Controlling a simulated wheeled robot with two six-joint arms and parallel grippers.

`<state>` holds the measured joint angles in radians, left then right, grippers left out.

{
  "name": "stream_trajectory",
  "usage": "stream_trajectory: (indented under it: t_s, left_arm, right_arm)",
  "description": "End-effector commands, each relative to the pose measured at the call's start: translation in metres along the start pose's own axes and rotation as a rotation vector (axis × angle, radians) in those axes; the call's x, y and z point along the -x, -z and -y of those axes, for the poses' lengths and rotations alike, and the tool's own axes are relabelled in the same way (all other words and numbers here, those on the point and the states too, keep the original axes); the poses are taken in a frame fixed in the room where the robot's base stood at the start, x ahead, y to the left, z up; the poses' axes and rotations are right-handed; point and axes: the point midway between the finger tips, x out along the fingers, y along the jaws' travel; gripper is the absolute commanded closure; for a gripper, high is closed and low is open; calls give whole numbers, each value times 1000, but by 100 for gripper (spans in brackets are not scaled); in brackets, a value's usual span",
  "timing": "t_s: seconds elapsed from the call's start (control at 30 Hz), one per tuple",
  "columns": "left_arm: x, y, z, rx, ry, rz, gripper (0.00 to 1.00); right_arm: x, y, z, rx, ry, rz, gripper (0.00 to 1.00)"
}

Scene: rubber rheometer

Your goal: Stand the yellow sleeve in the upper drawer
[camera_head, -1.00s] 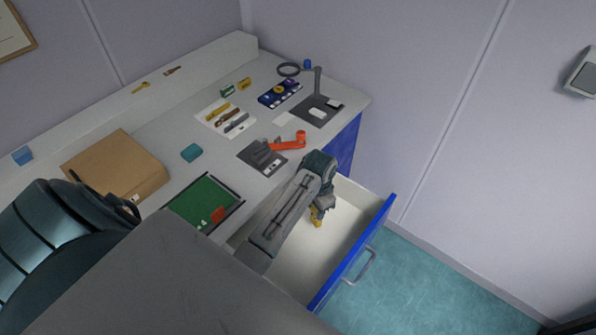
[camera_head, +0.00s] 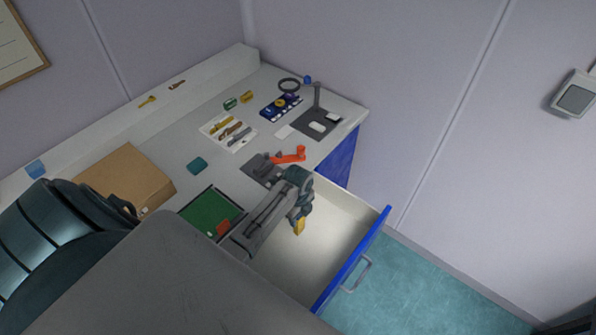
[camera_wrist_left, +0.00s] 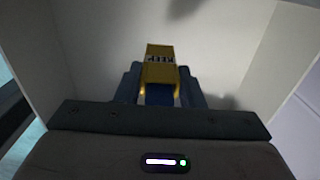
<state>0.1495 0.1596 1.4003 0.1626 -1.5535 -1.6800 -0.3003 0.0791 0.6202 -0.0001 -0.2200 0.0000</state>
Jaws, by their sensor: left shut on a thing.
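The upper drawer (camera_head: 335,228) is pulled open, with a blue front and a pale inside. My left gripper (camera_head: 300,222) is over the drawer and shut on the yellow sleeve (camera_head: 299,228), which hangs from the fingertips. In the left wrist view the sleeve (camera_wrist_left: 160,66) sits between the fingers (camera_wrist_left: 160,88), dark lettering on its face, with pale drawer walls around it. I cannot tell whether the sleeve touches the drawer floor. My right gripper is not in view.
The bench top holds a cardboard box (camera_head: 124,176), a green mat (camera_head: 208,212), a teal block (camera_head: 197,165), a red-orange tool (camera_head: 289,156) and a white tray of tools (camera_head: 228,131). The drawer inside looks empty apart from my gripper and the sleeve.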

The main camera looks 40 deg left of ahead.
Motion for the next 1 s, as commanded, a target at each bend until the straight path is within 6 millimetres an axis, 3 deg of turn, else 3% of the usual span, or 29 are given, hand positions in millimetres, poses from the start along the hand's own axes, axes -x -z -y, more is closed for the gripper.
stream_trajectory:
  t_s: [0.37,1.0]
  left_arm:
    - [-6,0,0,3,0,-1,87]
    - [-62,0,0,3,1,-1,87]
  right_arm:
    - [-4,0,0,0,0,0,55]
    - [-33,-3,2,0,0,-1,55]
